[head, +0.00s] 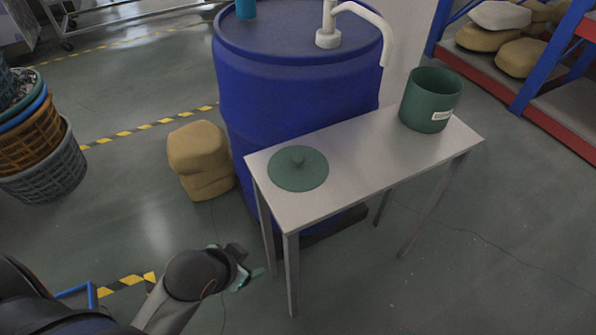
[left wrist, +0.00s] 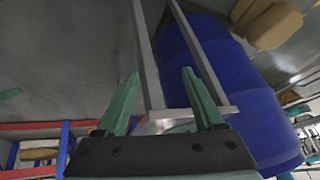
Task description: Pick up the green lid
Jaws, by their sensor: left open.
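A green pot (head: 430,100) stands on the table's right end. A blue drum (head: 290,95) with a white pump stands behind the table. Tan sacks (head: 200,160) lie left of it. Stacked baskets (head: 40,150) stand far left. The tabletop between lid and pot is clear.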

